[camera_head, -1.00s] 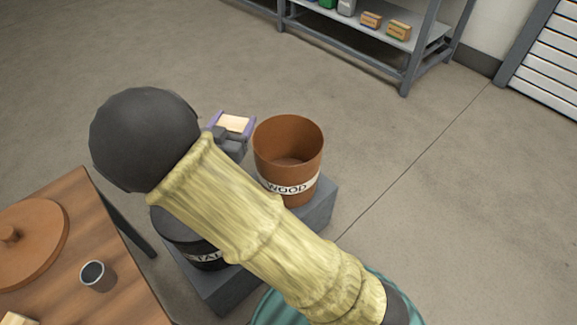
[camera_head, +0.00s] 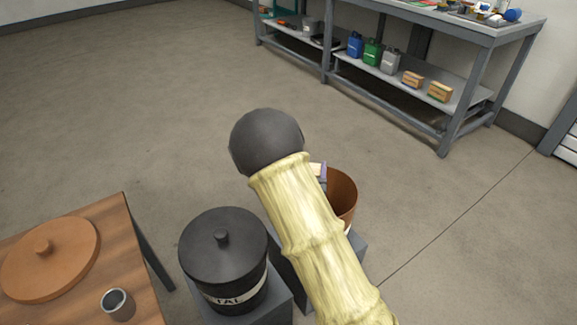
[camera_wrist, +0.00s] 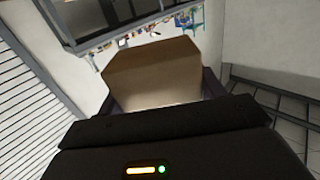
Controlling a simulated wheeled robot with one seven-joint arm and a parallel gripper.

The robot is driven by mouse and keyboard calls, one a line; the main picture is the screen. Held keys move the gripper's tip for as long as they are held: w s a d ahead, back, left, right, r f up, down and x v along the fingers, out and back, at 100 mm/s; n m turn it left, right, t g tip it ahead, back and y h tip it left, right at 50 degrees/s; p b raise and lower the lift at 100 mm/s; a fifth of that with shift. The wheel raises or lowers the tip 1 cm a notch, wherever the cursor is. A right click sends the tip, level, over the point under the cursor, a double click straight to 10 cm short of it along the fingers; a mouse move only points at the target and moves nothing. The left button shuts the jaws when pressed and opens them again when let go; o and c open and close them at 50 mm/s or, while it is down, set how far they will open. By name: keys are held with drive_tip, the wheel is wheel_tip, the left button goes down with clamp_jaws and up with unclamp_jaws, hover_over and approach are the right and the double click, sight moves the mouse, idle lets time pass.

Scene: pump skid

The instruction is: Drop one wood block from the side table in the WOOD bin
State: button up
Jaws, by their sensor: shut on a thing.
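The brown WOOD bin (camera_head: 345,196) stands open on a grey plinth, partly hidden behind my arm. Its label is covered now. My gripper (camera_head: 321,173) is mostly hidden behind my arm, at the bin's left rim in the head view. It is shut on a pale wood block (camera_head: 315,168). The block also fills the middle of the wrist view (camera_wrist: 152,75), between the jaws. I cannot tell whether the block is over the bin's mouth. The wooden side table (camera_head: 120,225) is at the lower left.
A black lidded bin, its label ending in TAL (camera_head: 225,260), stands left of my arm. The table holds a round brown lid (camera_head: 50,262) and a grey cup (camera_head: 118,305). A workbench (camera_head: 460,30) with bottles and boxes on its shelf stands at the back. Open floor lies between.

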drive_tip(key=s+d+f+n+y, duration=0.1)
drive_tip(key=d+f+n+y, duration=0.1)
drive_tip(key=d+f+y, duration=0.2)
wheel_tip(320, 180, down, 3)
drive_tip(key=shift+d+r+n, duration=0.1)
drive_tip(key=shift+d+n, duration=0.2)
drive_tip(key=shift+d, duration=0.45)
drive_tip(key=shift+s, duration=0.1)
